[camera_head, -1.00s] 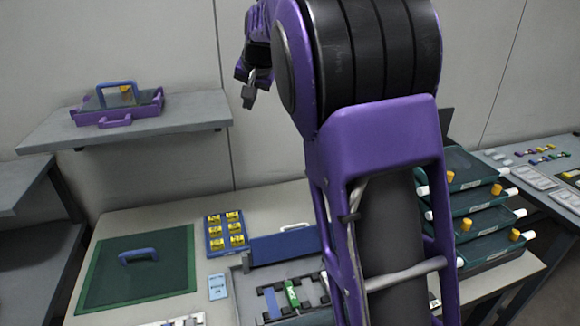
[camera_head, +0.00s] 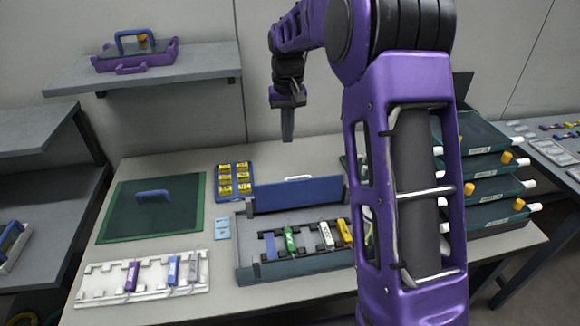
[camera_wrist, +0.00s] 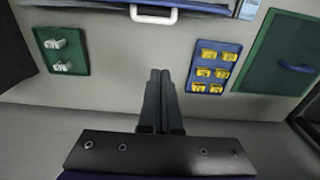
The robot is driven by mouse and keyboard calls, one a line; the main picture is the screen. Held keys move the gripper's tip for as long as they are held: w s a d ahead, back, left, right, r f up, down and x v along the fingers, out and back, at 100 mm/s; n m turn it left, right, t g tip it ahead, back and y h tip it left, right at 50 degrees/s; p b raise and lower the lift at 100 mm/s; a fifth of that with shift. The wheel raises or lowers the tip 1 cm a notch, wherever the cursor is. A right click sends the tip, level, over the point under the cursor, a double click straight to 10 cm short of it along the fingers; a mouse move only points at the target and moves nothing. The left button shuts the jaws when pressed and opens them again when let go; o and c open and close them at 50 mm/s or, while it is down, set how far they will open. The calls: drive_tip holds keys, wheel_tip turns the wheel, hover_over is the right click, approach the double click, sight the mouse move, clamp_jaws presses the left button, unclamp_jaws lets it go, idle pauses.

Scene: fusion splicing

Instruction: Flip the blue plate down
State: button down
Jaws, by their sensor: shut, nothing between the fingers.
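The blue plate (camera_head: 298,194) stands upright along the back edge of the grey splicing tray (camera_head: 245,262). A white handle (camera_head: 298,178) sits on its top edge. In the wrist view the plate (camera_wrist: 200,6) shows only as a strip at the top edge, with its white handle (camera_wrist: 153,16) pointing toward my gripper. My gripper (camera_head: 288,138) is shut and empty, pointing down above and behind the plate, apart from it. In the wrist view its closed fingertips (camera_wrist: 160,76) lie below the handle with a gap between.
A blue tray of yellow blocks (camera_head: 235,182) and a green mat with a blue handle (camera_head: 150,215) lie left of the plate. A white rack (camera_head: 145,280) stands in front. Stacked green trays (camera_head: 485,185) stand at right. A wall shelf (camera_head: 150,72) is at upper left.

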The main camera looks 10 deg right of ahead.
sight(298, 190)
drive_tip(key=s+f+b, duration=0.1)
drive_tip(key=s+f, duration=0.2)
drive_tip(key=f, duration=0.5)
drive_tip(key=shift+s+f+b, duration=0.15)
drive_tip(key=shift+f+b, duration=0.25)
drive_tip(key=shift+s, duration=0.1)
idle(0.4)
drive_tip(key=shift+s+r+t, duration=0.1)
drive_tip(key=shift+s+t, duration=0.05)
drive_tip(key=shift+t, duration=0.15)
